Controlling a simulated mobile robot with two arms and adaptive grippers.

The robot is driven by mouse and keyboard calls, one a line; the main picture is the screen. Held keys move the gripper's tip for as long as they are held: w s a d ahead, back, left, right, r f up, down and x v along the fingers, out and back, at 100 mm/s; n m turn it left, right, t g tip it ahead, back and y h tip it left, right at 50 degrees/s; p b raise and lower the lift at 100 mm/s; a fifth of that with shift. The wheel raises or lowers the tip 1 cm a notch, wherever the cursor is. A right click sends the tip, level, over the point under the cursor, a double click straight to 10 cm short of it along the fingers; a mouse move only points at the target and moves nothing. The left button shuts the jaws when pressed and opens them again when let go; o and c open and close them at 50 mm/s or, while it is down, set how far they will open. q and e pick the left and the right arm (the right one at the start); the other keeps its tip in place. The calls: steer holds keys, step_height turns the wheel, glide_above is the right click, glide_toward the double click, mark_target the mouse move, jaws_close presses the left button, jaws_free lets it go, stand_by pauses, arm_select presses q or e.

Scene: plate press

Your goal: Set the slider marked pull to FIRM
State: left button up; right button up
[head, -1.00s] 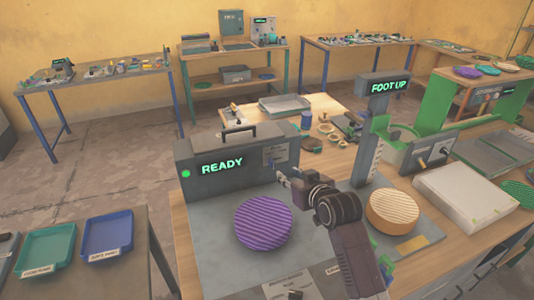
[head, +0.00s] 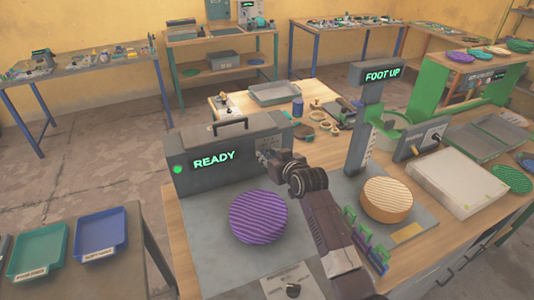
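My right gripper (head: 264,156) is at the right end of the grey box front, beside the lit READY display (head: 214,160). Its arm comes up from the lower right. The gripper covers most of the small control plate on the box there, so I cannot read any marking or slider position on it. Its fingers are too small and dark to tell whether they are open or touching the plate. No slider marked pull can be made out. My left gripper is not in view.
A purple ribbed disc (head: 257,217) lies in front of the grey box (head: 185,148). A tan ribbed disc (head: 386,199) sits to the right of my arm, near the FOOT UP post (head: 362,130). Green and blue trays (head: 101,236) stand at lower left. A knob plate (head: 290,287) is at the front.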

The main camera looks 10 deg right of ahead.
steer(key=shift+w+f, duration=0.1)
steer(key=shift+w, duration=0.2)
jaws_close()
stand_by(0.4)
